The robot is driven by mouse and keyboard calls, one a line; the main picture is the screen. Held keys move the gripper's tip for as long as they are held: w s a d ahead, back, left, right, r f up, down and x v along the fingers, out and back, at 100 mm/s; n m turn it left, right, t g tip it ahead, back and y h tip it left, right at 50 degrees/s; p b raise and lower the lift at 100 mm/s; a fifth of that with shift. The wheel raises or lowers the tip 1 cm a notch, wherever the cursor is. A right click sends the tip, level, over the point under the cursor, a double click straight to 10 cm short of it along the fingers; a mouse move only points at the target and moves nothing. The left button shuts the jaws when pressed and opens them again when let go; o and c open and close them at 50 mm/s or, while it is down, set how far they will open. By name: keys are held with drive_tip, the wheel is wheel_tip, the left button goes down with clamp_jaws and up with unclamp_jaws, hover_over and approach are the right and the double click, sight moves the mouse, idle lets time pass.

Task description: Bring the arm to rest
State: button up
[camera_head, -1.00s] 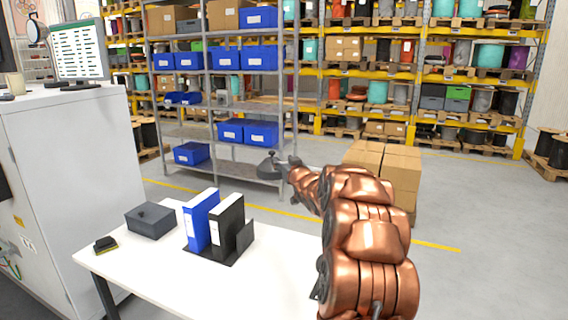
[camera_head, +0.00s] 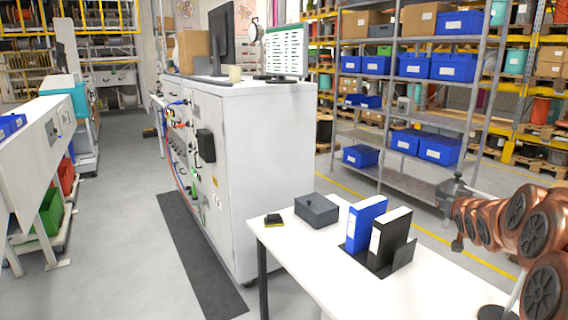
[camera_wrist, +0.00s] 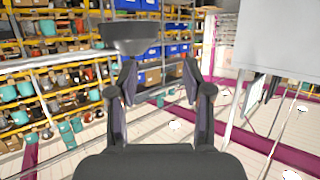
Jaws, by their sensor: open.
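My gripper (camera_wrist: 158,78) shows in the wrist view with its two dark fingers apart and nothing between them. In the head view my copper-coloured arm reaches in from the right edge. Its grey end (camera_head: 455,190) is raised beyond the white table (camera_head: 330,285), in front of the metal shelf. The fingers are too small to make out there. The arm end appears to touch nothing.
The table holds a blue binder (camera_head: 366,222), a black binder (camera_head: 390,234), a grey box (camera_head: 316,209) and a small black-and-yellow item (camera_head: 273,220). A white cabinet (camera_head: 265,150) stands behind it. Metal shelves (camera_head: 402,185) hold blue bins.

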drive_tip(key=s+a+f+g+y, duration=0.1)
drive_tip(key=s+a+f+g, duration=0.3)
drive_tip(key=s+a, duration=0.65)
drive_tip(key=s+a+f+n+g+y, duration=0.1)
drive_tip(key=s+a, duration=0.5)
drive_tip(key=s, duration=0.7)
drive_tip(key=s+a+f+n+g+y, duration=0.1)
drive_tip(key=s+a+f+g, duration=0.3)
drive_tip(key=s, duration=1)
drive_tip(key=s+a+f+n+g+y, duration=0.1)
drive_tip(key=s+a+f+g, duration=0.2)
drive_tip(key=s, duration=1.1)
drive_tip(key=a+g, duration=0.3)
drive_tip(key=a, duration=0.3)
drive_tip(key=shift+a+f, duration=0.15)
